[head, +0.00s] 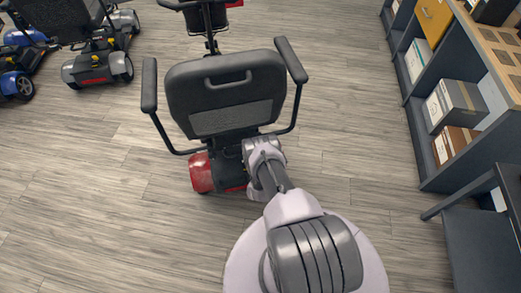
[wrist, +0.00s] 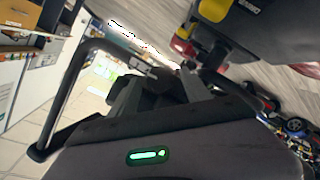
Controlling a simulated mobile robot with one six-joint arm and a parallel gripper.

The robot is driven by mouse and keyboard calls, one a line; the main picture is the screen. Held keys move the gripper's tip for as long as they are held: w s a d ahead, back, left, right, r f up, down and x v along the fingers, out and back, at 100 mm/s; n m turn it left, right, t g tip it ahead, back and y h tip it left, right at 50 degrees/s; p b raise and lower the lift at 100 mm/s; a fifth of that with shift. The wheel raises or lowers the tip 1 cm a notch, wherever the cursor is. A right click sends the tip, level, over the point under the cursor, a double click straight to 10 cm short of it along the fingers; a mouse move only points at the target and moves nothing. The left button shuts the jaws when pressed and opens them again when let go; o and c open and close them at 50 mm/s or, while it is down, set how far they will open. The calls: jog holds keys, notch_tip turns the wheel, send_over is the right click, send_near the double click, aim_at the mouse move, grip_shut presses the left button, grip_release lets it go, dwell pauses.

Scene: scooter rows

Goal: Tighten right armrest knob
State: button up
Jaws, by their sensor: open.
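A scooter with a black seat (head: 226,90) and a red rear body (head: 202,173) stands with its back to me. Its right armrest (head: 291,60) sits on a bent black tube (head: 295,112) running down under the seat. My arm reaches to the seat's lower right; my fingers are hidden there in the head view. In the wrist view, my gripper (wrist: 160,90) is open, its dark fingers close to dark parts under the seat. A bent black tube (wrist: 68,92) passes on the left. I cannot make out the knob, or whether my fingers touch anything.
A dark shelf unit (head: 432,150) with boxes (head: 455,103) stands at the right, and a dark table (head: 480,240) at the lower right. Other scooters (head: 97,65) are at the upper left. The wooden floor (head: 90,200) left of the scooter is clear.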

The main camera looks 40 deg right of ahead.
grip_shut()
jog(key=m+t+y, duration=0.1)
jog(key=m+y, duration=0.1)
jog(key=m, duration=0.2)
jog(key=m+t+y, duration=0.1)
jog(key=m+y, duration=0.2)
jog(key=m, duration=0.1)
jog(key=d+m+t+y+b, duration=0.1)
jog(key=m+t+y, duration=0.1)
jog(key=m, duration=0.3)
jog(key=shift+s+d+f+y, duration=0.1)
jog(key=shift+s+y, duration=0.2)
jog(key=shift+y, duration=0.2)
dwell(0.5)
jog(key=shift+m, duration=0.3)
